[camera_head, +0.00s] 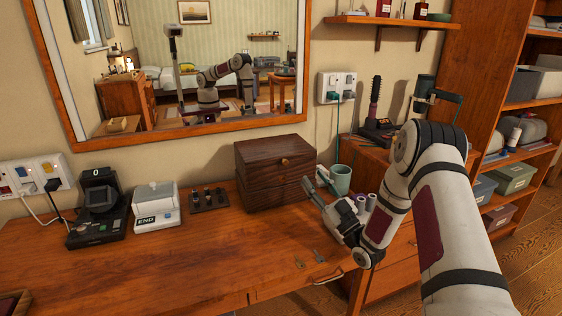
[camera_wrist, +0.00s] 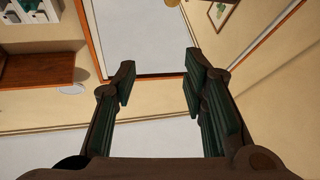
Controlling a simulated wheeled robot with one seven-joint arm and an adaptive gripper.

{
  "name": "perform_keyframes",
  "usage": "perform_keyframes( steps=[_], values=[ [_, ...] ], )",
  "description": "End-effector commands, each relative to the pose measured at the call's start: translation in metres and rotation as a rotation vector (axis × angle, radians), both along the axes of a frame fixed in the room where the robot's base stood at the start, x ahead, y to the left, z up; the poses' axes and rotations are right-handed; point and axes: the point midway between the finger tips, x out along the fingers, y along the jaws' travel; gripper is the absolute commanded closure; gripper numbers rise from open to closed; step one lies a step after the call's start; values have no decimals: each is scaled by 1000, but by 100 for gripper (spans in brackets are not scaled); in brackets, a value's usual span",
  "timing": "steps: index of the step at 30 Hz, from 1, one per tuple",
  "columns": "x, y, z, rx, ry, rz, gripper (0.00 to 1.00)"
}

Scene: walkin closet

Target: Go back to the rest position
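My gripper (camera_head: 316,180) is over the front right part of the wooden dressing table (camera_head: 150,275), right of the dark wooden box and beside the teal mug. In the wrist view its two dark green-padded fingers (camera_wrist: 160,90) stand wide apart with nothing between them. My arm comes in from the lower right of the head view and bends down at the elbow.
A mirror (camera_head: 150,60) hangs behind; shelves (camera_head: 520,110) stand right.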

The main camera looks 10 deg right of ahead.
Motion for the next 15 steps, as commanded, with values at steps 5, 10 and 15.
perform_keyframes(
  steps=[5, 10, 15],
  values=[
    [10, 6, 15, -43, 42, -7, 61],
    [30, 19, 53, -160, 184, -53, 61],
    [37, 26, 93, -268, 360, -131, 61]
  ],
)
